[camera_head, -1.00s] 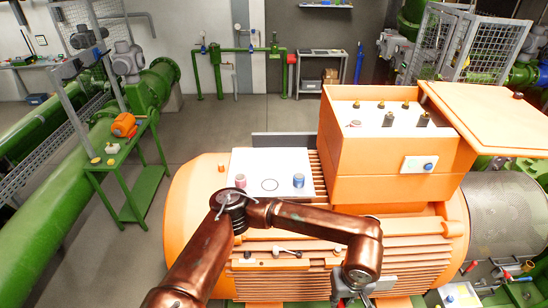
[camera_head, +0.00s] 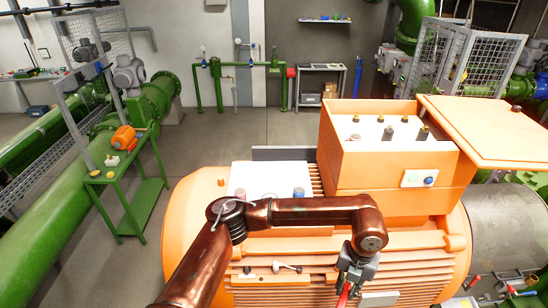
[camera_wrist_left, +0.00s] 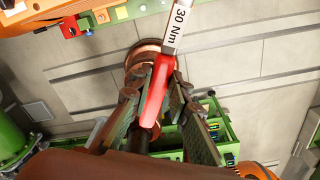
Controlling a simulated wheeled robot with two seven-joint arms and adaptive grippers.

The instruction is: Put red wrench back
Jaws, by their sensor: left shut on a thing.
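The red wrench has a red handle and a pale shaft labelled "30 Nm". In the head view, part of its red handle (camera_head: 345,295) shows at the bottom edge; the rest is hidden or out of frame. My left gripper (camera_head: 351,277) is shut on this handle, in front of the orange motor housing. The left wrist view shows the red handle (camera_wrist_left: 157,88) between the fingers of my left gripper (camera_wrist_left: 153,94), with the labelled shaft running to the top edge. My right gripper is not in view.
The large orange motor (camera_head: 200,220) fills the middle, with an open box (camera_head: 385,165) on top. More tools (camera_head: 505,290) lie at the lower right. A green bench (camera_head: 120,175) stands at the left. Floor is clear behind the motor.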

